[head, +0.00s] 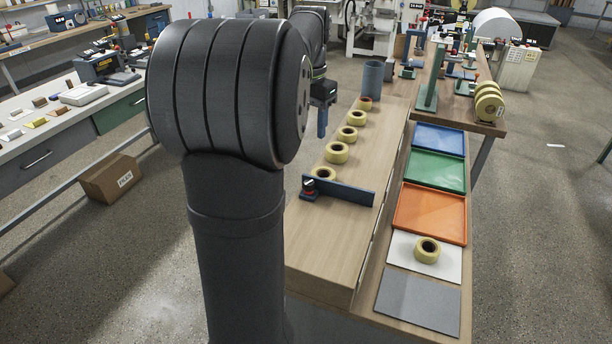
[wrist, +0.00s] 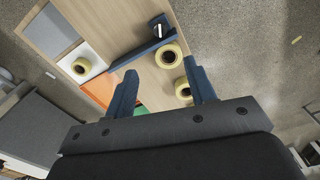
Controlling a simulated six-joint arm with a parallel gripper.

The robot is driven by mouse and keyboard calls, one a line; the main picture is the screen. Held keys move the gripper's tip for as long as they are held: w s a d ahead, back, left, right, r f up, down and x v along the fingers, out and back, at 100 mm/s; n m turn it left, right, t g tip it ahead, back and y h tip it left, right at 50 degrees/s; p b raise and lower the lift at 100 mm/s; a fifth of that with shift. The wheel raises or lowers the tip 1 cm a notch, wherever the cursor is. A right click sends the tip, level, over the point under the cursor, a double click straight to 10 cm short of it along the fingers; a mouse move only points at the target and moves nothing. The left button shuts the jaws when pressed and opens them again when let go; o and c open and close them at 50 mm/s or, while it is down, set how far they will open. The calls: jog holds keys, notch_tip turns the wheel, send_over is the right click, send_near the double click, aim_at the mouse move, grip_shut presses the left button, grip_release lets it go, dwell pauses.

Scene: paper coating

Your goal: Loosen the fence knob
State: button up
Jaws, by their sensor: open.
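The fence (head: 345,192) is a dark blue bar lying across the wooden bench near its front end. The fence knob (head: 308,187), small and dark with red and white on it, sits at the fence's left end. In the wrist view the knob (wrist: 158,29) is at the top centre, beside the fence (wrist: 143,50). My gripper (wrist: 162,88) is open and empty, its two blue fingers spread. In the head view my gripper (head: 322,120) hangs above the bench, farther back than the knob and apart from it. My arm partly hides the bench's left side.
Several yellow tape rolls (head: 337,152) stand in a row behind the fence. Another roll (head: 427,250) rests on a white sheet at the right. Blue, green (head: 436,171) and orange (head: 430,213) trays line the right side. A grey-blue cylinder (head: 372,79) stands at the bench's back.

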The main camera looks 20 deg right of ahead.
aim_at(309, 182)
notch_tip(309, 182, down, 16)
jog(key=shift+f, duration=0.2)
jog(key=shift+c, duration=0.4)
jog(key=c, duration=0.9)
jog(key=shift+n, duration=1.5)
jog(key=o, duration=1)
jog(key=shift+r, duration=0.1)
